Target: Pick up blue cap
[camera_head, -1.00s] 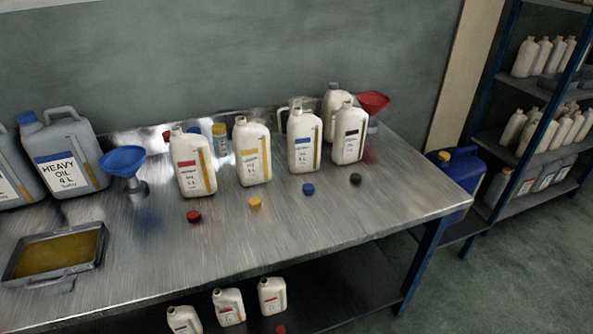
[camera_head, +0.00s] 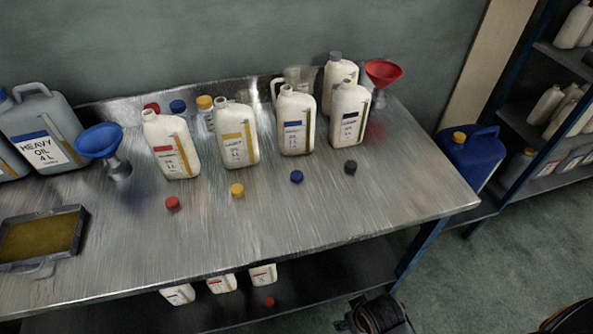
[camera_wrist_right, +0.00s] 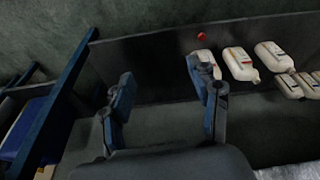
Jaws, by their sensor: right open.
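The blue cap (camera_head: 297,177) lies on the metal table in front of the white bottle with a blue label (camera_head: 296,122). It is apart from the bottle and from the other caps. My right gripper (camera_wrist_right: 163,78) shows in the right wrist view with its two fingers spread and nothing between them. That view looks at the lower shelf under the table, and the blue cap is not in it. A dark part at the bottom edge of the head view seems to belong to my right arm, well below the cap. My left gripper is in neither view.
Red (camera_head: 172,203), yellow (camera_head: 237,190) and black (camera_head: 350,167) caps lie in a row with the blue one, before white bottles. A blue funnel (camera_head: 100,141) and an oil tray (camera_head: 42,236) are left. The tabletop (camera_head: 330,215) in front is clear.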

